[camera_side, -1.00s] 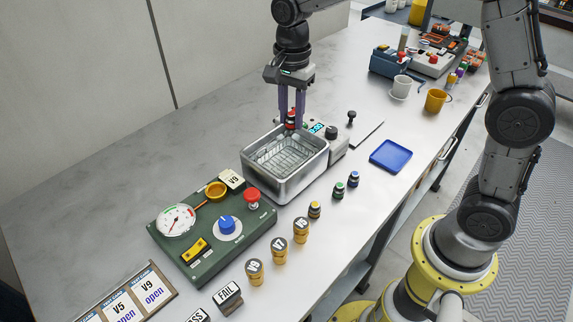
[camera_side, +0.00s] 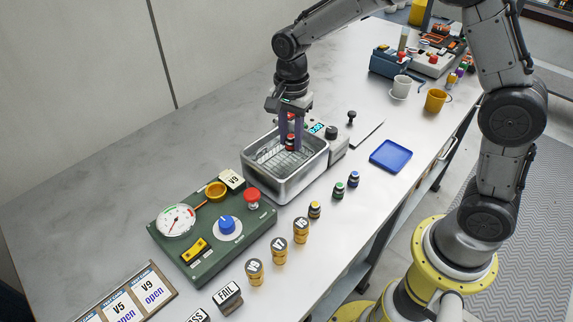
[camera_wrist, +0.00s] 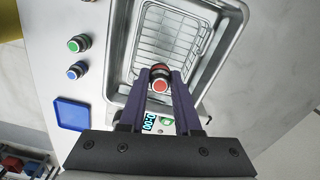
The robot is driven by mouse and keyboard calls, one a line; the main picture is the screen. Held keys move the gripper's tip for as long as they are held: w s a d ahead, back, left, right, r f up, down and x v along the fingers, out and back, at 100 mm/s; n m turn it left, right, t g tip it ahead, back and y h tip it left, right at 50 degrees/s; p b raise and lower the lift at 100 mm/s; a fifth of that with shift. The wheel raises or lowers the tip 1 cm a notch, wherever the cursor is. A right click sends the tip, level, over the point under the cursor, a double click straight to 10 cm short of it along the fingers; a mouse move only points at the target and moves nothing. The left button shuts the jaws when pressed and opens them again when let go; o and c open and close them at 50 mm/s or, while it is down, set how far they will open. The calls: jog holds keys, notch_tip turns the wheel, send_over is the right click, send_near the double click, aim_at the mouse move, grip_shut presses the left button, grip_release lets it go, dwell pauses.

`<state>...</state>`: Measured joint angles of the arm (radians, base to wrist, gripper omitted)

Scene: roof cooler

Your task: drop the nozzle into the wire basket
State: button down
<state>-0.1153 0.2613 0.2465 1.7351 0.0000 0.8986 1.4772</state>
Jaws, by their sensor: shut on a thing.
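The nozzle (camera_side: 291,143), a small dark piece with a red top, is held between the fingertips of my gripper (camera_side: 290,136). In the wrist view the nozzle (camera_wrist: 160,82) shows its red end between the two purple fingers of my gripper (camera_wrist: 160,86). My gripper is shut on it. The wire basket (camera_side: 271,159) sits inside a steel tank (camera_side: 290,190). In the wrist view the basket (camera_wrist: 168,35) lies under and beyond the nozzle. The nozzle is over the basket's back part. I cannot tell its exact height above the wires.
A panel with a display (camera_side: 316,129) and a knob adjoins the tank's back side. Nozzles with green (camera_side: 339,188), blue (camera_side: 353,178) and yellow tops stand to its right. A blue tray (camera_side: 390,156) lies farther right. A green gauge panel (camera_side: 212,228) stands in front.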

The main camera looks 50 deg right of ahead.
jog(key=c, duration=0.5)
grip_release()
jog(key=shift+r, duration=6.95)
